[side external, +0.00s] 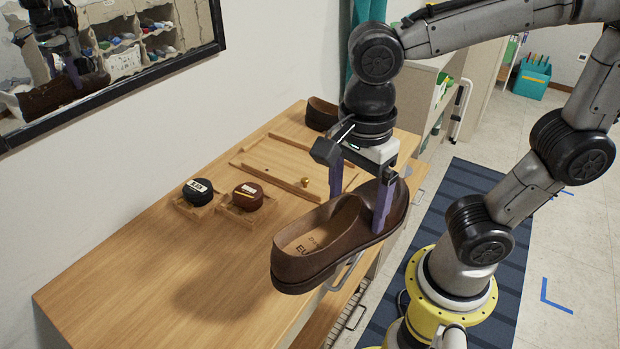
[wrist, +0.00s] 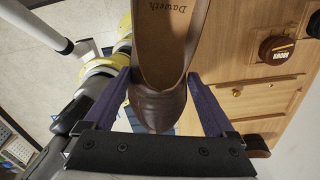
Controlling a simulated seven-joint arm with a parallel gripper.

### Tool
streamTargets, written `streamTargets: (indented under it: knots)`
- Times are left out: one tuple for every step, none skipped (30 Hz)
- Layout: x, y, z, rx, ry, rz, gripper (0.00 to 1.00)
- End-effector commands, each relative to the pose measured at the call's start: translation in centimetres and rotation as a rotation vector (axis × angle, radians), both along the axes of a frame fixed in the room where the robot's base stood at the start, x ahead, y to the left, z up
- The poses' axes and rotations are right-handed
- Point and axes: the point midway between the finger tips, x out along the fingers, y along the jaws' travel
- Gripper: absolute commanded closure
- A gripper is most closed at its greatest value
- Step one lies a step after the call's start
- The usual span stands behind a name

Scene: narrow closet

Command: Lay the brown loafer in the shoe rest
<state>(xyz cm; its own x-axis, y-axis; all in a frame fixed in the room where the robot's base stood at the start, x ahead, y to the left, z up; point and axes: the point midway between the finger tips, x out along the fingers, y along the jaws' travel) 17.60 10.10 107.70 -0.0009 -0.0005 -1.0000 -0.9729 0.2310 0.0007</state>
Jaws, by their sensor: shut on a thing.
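The brown loafer (side external: 312,262) hangs in the air in front of the wooden top's right edge, its open heel end toward the camera. My gripper (side external: 358,208) is shut on it, one purple finger on each side near the toe. In the wrist view the loafer (wrist: 160,95) lies between both fingers (wrist: 158,88), toe toward the palm, insole lettering showing. A shallow wooden frame with raised strips (side external: 262,172) on the top looks like the shoe rest; it is empty, and the loafer is apart from it. A second dark brown shoe (side external: 319,113) stands behind the frame.
Two round tins, one dark (side external: 197,190) and one reddish brown (side external: 247,195), sit in small wooden holders left of the frame. A small brass knob (side external: 305,182) stands at the frame's near edge. A mirror (side external: 110,50) hangs on the wall. The near wooden top is clear.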

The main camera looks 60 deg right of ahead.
Motion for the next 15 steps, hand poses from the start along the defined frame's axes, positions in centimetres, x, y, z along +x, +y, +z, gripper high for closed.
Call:
streamTargets:
  knots:
    - [0.5,0.2,0.4,0.001,-0.002,-0.052,0.93]
    - [1.0,0.2,0.5,0.001,-0.002,-0.096,0.93]
    - [1.7,0.0,0.8,0.001,-0.002,-0.166,0.93]
    - [2.3,-0.2,0.9,0.001,-0.003,-0.226,0.93]
    - [3.0,-0.5,1.1,0.002,-0.003,-0.285,0.93]
    - [3.7,-1.0,1.2,0.001,-0.002,-0.359,0.93]
    - [4.3,-1.4,1.3,0.001,-0.003,-0.412,0.93]
    - [4.9,-1.8,1.4,0.001,-0.002,-0.463,0.93]
    - [5.7,-2.5,1.5,0.001,-0.002,-0.534,0.93]
    - [6.3,-3.0,1.6,0.001,-0.002,-0.586,0.93]
    - [6.8,-3.6,1.7,0.000,-0.002,-0.640,0.93]
    - [7.7,-4.6,1.8,0.001,-0.002,-0.714,0.93]
    - [8.2,-5.3,1.8,0.000,-0.002,-0.769,0.93]
    - [8.8,-6.1,1.8,0.000,-0.002,-0.824,0.93]
    - [9.5,-7.2,1.8,0.001,-0.002,-0.893,0.93]
